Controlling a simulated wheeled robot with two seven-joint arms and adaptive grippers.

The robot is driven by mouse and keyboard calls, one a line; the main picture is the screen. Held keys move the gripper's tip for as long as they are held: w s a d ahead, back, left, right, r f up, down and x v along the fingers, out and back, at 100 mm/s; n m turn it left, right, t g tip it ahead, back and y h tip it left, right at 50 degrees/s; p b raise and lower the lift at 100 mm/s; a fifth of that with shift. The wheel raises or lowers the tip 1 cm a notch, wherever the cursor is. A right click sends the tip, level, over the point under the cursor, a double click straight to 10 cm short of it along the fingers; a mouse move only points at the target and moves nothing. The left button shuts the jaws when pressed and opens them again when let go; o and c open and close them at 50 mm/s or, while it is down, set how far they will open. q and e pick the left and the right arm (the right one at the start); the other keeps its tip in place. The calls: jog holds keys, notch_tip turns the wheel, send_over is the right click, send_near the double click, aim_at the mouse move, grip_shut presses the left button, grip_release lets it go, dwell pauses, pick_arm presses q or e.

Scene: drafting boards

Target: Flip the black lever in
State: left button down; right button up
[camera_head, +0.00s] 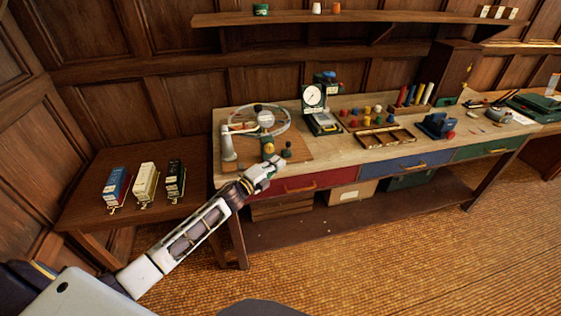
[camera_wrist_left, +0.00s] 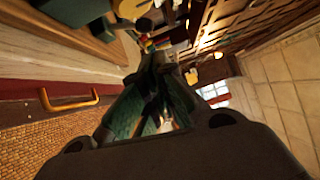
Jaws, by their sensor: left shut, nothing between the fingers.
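A wooden board (camera_head: 240,152) lies at the left end of the workbench and carries a ring-shaped track (camera_head: 284,121), a white post (camera_head: 227,147) and a yellow-and-dark knobbed piece (camera_head: 267,146). A small black upright piece (camera_head: 287,152), which looks like the black lever, stands at the board's front right. Its exact tilt is too small to tell. My left gripper (camera_head: 276,163) is shut and empty at the bench's front edge, just in front of and slightly left of the black piece. Its fingers show in the left wrist view (camera_wrist_left: 160,75). My right gripper is not in view.
A red drawer (camera_head: 305,181) with a yellow handle (camera_wrist_left: 70,101) is below the gripper. A dial scale (camera_head: 318,110) and a tray (camera_head: 384,137) stand to the right. A shelf (camera_head: 350,17) runs above.

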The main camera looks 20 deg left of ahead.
pick_arm(q)
jog(key=v, duration=0.3)
jog(key=shift+s+a, duration=0.15)
jog(key=shift+s, duration=0.2)
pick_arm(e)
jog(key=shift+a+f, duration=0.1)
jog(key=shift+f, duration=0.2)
pick_arm(q)
jog(key=shift+b, duration=0.3)
